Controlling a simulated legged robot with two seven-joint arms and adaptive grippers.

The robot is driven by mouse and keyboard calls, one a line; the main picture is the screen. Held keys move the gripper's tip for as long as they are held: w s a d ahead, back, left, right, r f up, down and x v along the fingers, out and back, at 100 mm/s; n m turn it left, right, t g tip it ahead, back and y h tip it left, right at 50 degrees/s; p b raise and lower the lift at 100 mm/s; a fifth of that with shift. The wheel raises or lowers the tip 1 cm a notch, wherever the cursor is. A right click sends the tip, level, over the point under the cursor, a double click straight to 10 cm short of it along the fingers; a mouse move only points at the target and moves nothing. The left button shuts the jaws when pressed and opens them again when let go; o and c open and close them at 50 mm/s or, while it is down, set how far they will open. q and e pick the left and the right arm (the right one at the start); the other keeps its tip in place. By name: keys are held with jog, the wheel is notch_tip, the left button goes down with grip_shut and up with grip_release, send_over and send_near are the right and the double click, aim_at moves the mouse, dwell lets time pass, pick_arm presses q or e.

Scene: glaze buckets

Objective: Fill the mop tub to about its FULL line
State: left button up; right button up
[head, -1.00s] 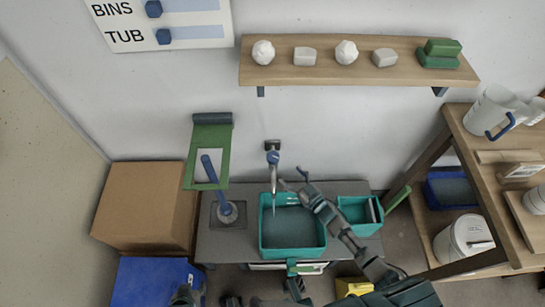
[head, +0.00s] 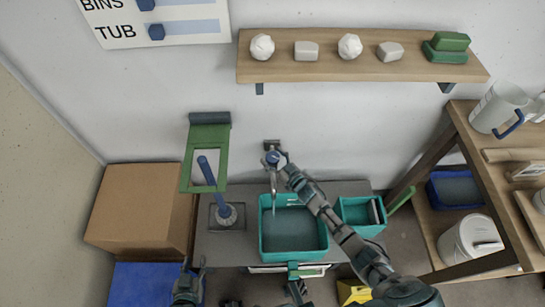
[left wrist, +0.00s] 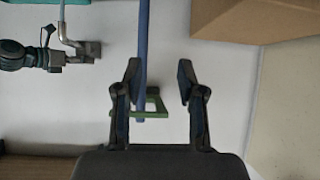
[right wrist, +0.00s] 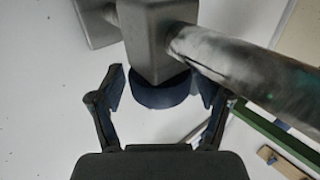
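The teal mop tub (head: 293,256) stands under the tap on the grey bench, with grey water inside. Its FULL line cannot be read. The tap (head: 273,172) is on the wall with its spout above the tub; whether water runs is too small to tell. My right gripper (head: 281,164) is at the tap. In the right wrist view its open fingers (right wrist: 165,92) straddle the tap's round blue knob (right wrist: 155,96); contact is unclear. My left gripper (head: 188,272) is low at the left of the tub; its fingers are apart and empty in the left wrist view (left wrist: 160,75).
A smaller teal bin (head: 360,228) stands right of the tub. A blue-handled mop (head: 207,172) stands left, before a green frame (head: 186,178). A cardboard box (head: 138,210) and blue box (head: 145,285) are further left. A wooden shelf unit (head: 490,165) is at right.

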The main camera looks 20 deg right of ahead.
jog(key=c, duration=0.8)
jog(key=shift+a+r+m+h, duration=0.15)
jog(key=shift+m+h, duration=0.15)
jog(key=shift+h, duration=0.2)
jog(key=shift+m+t+h, duration=0.4)
jog(key=shift+m+h, duration=0.1)
jog(key=shift+h, duration=0.1)
jog(key=shift+m+h, duration=0.4)
jog(key=shift+h, duration=0.2)
jog(key=shift+m+h, duration=0.4)
jog(key=shift+h, duration=0.2)
jog(key=shift+m+t+h, duration=0.3)
jog(key=shift+m+h, duration=0.4)
jog(key=shift+h, duration=0.6)
pick_arm(q)
jog(key=shift+w+d+r+t, duration=0.2)
jog(key=shift+w+r+t, duration=0.3)
jog(key=shift+w+r, duration=0.1)
pick_arm(e)
jog(key=shift+c, duration=0.2)
